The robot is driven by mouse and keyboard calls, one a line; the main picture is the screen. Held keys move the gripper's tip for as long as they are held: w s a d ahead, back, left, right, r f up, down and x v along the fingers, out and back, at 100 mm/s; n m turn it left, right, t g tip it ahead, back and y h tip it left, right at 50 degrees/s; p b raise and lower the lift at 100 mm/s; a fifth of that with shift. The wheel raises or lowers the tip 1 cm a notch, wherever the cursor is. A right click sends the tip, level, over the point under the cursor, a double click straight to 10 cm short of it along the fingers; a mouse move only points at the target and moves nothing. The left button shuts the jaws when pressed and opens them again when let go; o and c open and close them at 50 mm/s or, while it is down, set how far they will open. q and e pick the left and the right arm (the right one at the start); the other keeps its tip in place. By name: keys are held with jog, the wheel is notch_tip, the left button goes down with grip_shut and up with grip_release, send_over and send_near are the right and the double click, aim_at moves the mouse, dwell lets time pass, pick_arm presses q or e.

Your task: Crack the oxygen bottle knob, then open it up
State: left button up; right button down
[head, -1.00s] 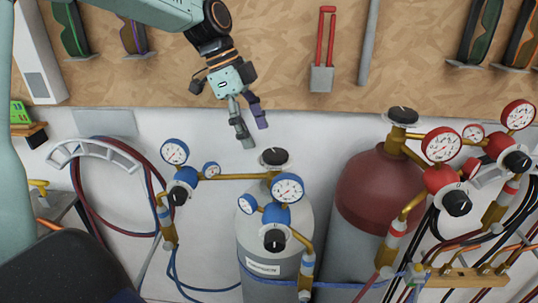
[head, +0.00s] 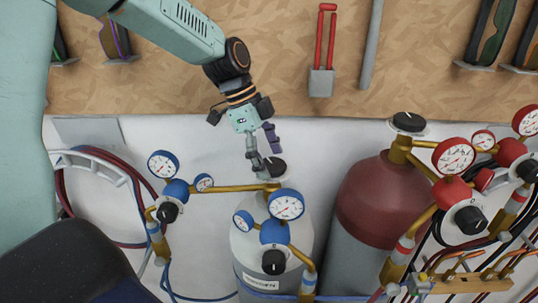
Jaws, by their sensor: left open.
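The oxygen bottle (head: 243,245) is the light grey cylinder at the lower middle of the head view, with a label on its front. My right gripper is not in view.
Blue-rimmed gauges (head: 286,204) and regulators crowd the front and left of the bottle. A dark red cylinder (head: 375,200) with red gauges (head: 453,156) stands to the right. A wooden tool board (head: 320,105) is behind. White wall between them is clear.

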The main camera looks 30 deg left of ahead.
pick_arm(q)
jog(key=shift+w+a+f, duration=0.1)
jog(key=shift+w+a, duration=0.05)
jog(key=shift+a, duration=0.05)
jog(key=shift+a+f, duration=0.1)
jog(key=shift+a, duration=0.1)
jog(key=c, duration=0.3)
jog(key=shift+d, duration=0.2)
jog(key=c, duration=0.8)
jog(key=shift+c, duration=0.2)
